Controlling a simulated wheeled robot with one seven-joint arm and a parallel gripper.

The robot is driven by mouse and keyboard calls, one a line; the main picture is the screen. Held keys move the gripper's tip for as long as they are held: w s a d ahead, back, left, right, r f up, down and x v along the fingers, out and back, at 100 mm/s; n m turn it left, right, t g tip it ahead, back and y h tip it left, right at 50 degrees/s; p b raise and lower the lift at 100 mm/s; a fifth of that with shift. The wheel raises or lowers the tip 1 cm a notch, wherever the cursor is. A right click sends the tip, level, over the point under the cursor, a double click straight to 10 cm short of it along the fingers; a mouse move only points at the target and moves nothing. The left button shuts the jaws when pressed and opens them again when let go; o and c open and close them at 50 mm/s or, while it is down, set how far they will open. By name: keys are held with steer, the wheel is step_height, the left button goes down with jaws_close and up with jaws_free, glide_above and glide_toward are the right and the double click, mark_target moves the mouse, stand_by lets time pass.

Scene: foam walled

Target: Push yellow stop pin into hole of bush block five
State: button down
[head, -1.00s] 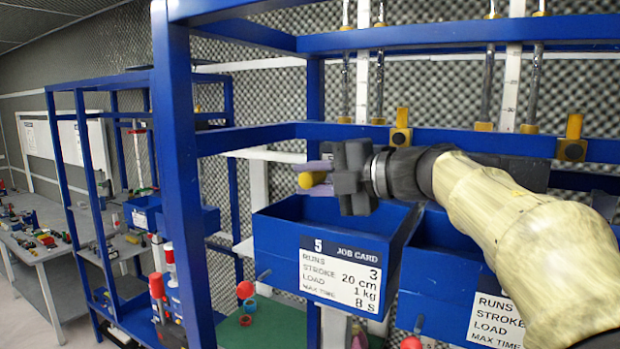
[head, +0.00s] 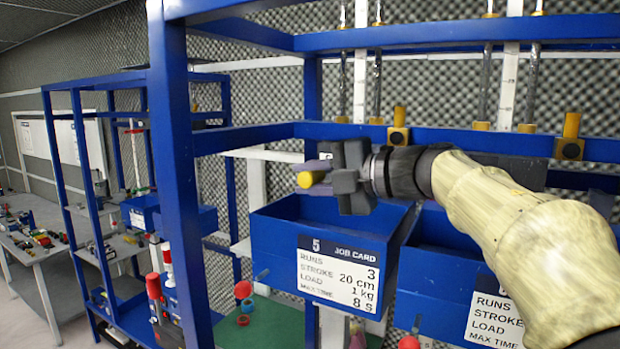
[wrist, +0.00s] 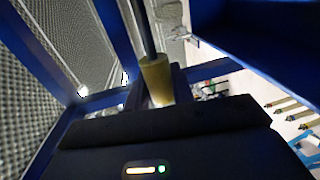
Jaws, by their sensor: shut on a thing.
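My gripper (head: 328,178) is shut on a yellow stop pin (head: 310,179), whose rounded yellow end sticks out to the left in the head view. In the wrist view a tan-yellow cylinder (wrist: 156,78) sits between the fingers, with a dark rod running up from it. A yellow block (head: 398,137) with an upright yellow piece is on the blue crossbeam behind and right of my gripper. A similar block (head: 571,149) is farther right. No number shows on either block, and I cannot make out a hole. The held pin is apart from both blocks.
A blue bin (head: 275,238) with a job card (head: 340,275) marked 5 hangs below my gripper. A second blue bin (head: 440,290) is to its right. A blue upright post (head: 180,180) stands to the left. Vertical rods (head: 376,70) rise above the crossbeam.

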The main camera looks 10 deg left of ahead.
steer(key=shift+w+d, duration=0.6)
steer(key=shift+w, duration=1.2)
steer(key=shift+w+d, duration=0.65)
steer(key=shift+w, duration=1.2)
steer(key=shift+w+d, duration=0.6)
steer(key=shift+w, duration=1.2)
stand_by(0.9)
steer(key=c, duration=1.1)
jaws_free()
steer(key=b+v, duration=0.3)
steer(key=v, duration=0.4)
steer(key=shift+d, duration=0.25)
